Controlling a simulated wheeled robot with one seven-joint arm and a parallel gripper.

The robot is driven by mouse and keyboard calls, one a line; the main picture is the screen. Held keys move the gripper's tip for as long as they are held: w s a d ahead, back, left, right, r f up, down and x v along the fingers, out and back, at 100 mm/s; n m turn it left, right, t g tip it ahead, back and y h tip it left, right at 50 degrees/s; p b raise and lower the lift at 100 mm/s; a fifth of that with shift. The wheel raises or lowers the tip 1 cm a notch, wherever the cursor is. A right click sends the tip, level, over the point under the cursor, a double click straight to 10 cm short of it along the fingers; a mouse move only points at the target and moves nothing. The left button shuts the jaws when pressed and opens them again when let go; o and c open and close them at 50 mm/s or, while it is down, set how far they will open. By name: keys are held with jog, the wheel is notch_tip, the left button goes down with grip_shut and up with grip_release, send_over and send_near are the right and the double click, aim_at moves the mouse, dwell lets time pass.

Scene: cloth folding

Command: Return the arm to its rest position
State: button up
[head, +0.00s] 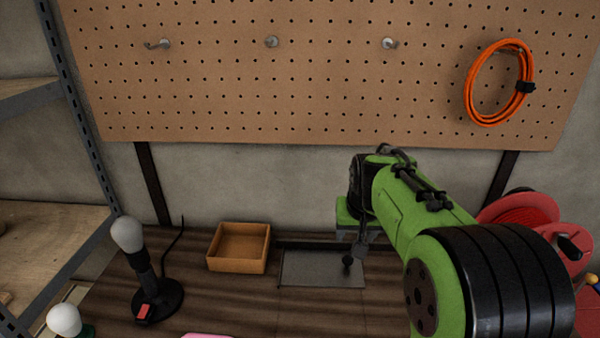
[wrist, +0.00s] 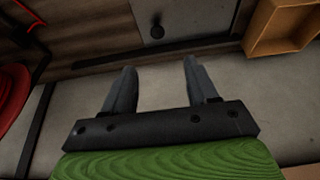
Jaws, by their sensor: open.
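My green arm (head: 420,215) reaches from the lower right of the head view toward the back of the workbench. In the wrist view my gripper (wrist: 160,80) has two dark grey fingers spread apart with nothing between them. In the head view the fingers are mostly hidden by the arm. A pink cloth (head: 207,336) shows only as a thin strip at the bottom edge of the head view, apart from the gripper; most of it is out of frame.
A wooden tray (head: 240,266) and a grey plate (head: 310,268) lie on the workbench (head: 225,300). A lamp (head: 129,238) stands at left, a red reel (head: 535,225) at right. Behind is a pegboard (head: 330,110) with hooks and an orange cable coil (head: 470,90).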

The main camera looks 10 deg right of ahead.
jog(key=s+a+r+n+p, duration=0.1)
jog(key=s+a+r+p, duration=0.1)
jog(key=s+r, duration=0.25)
jog(key=s+a+r+p, duration=0.1)
jog(key=s+a+r, duration=0.2)
jog(key=s, duration=0.3)
jog(key=s+a+n+t+y+p, duration=0.1)
jog(key=s+a+n+p, duration=0.1)
jog(key=s, duration=1.3)
jog(key=shift+a+p, duration=0.85)
jog(key=shift+a, duration=0.1)
